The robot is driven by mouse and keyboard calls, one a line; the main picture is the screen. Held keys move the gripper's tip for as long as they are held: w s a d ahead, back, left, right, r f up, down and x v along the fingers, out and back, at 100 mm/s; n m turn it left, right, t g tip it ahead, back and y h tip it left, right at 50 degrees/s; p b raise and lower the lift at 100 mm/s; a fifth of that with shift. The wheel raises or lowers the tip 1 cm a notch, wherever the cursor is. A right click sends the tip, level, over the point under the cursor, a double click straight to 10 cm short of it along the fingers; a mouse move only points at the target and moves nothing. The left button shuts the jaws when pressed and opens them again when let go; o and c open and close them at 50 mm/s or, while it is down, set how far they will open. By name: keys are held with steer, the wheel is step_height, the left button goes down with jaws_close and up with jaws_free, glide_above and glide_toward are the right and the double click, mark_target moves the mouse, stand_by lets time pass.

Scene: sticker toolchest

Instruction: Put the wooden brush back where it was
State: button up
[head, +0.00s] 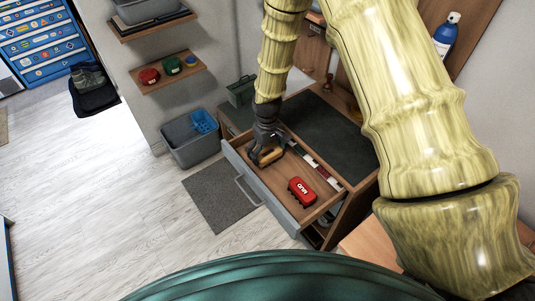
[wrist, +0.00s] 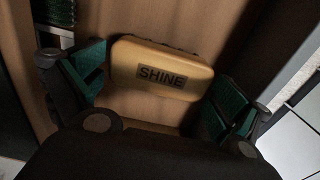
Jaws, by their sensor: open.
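The wooden brush (wrist: 161,72), tan with a dark "SHINE" label, lies in the open drawer (head: 296,214). In the wrist view it sits between my gripper's spread green-padded fingers, with gaps at both ends. My gripper (head: 264,157) is open and reaches down into the drawer at the brush. In the head view the brush (head: 270,157) shows only partly behind the fingers. A red brush (head: 302,191) with white lettering lies in the same drawer, nearer the camera.
The drawer's right side holds a narrow compartment with several small items (head: 310,160). The cabinet has a dark top (head: 322,127). A grey bin (head: 190,142) with a blue basket stands left. Wall shelves (head: 168,72) hang above; a dark mat (head: 222,196) lies on the floor.

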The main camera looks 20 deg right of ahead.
mark_target(267, 152)
step_height(267, 152, up, 10)
steer(key=b, duration=0.2)
steer(key=shift+r, duration=0.25)
stand_by(1.4)
